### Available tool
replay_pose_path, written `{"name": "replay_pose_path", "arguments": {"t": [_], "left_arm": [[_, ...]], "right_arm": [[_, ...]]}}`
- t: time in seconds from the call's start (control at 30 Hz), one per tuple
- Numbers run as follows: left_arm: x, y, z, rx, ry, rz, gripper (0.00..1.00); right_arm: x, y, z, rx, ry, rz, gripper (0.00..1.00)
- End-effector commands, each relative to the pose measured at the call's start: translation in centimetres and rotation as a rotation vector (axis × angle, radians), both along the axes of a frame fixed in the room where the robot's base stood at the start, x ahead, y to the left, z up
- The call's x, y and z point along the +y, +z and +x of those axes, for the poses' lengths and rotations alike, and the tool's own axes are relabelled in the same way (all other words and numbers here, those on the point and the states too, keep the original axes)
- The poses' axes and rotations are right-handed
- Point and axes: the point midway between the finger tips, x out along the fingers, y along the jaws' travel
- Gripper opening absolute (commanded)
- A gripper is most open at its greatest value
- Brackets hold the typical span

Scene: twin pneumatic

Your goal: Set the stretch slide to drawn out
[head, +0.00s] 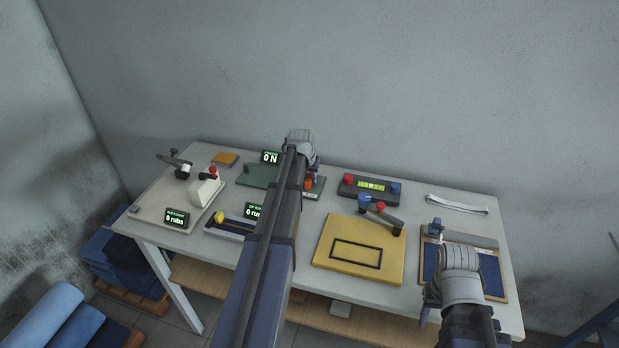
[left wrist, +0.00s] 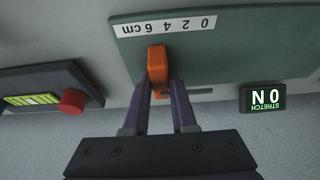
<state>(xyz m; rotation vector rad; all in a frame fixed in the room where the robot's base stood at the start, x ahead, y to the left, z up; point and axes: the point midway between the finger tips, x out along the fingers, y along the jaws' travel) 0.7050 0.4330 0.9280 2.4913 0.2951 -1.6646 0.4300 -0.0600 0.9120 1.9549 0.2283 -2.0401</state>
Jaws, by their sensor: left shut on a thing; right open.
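The green stretch board (head: 255,174) lies at the back of the table, partly hidden behind my left arm. The left wrist view shows it upside down (left wrist: 250,50), with a white strip scale (left wrist: 168,25) marked 0 to 6 cm. The orange slide (left wrist: 157,62) stands near the strip's 6 cm end. My left gripper (left wrist: 160,95) is shut on the orange slide. The stretch display (left wrist: 265,97) reads 0 N. My right gripper (head: 430,307) is open near the front right, its fingers barely visible.
A dark box with a lit gauge and red knob (left wrist: 72,102) stands beside the board. A yellow board (head: 333,240) with a lever lies front middle. A cream panel (head: 160,205) lies left, a blue mat (head: 490,270) right, and a white strap (head: 456,204) at back right.

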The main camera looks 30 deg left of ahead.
Motion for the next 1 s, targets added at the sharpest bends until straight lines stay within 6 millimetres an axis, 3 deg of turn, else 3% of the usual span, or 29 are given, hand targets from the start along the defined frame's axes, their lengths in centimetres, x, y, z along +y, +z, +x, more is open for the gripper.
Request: {"name": "replay_pose_path", "arguments": {"t": [0.57,0.9,1.0], "left_arm": [[-0.1,0.0,0.0,0.0,0.0,0.0,0.0],[-5.1,0.0,1.2,0.0,-0.004,-0.001,0.0],[-5.4,0.0,1.3,0.0,0.0,-0.001,0.0]], "right_arm": [[0.0,0.0,0.0,0.0,0.0,0.0,0.5],[0.0,0.0,0.0,0.0,0.0,0.0,0.5],[0.0,0.0,0.0,0.0,0.0,0.0,0.5]]}}
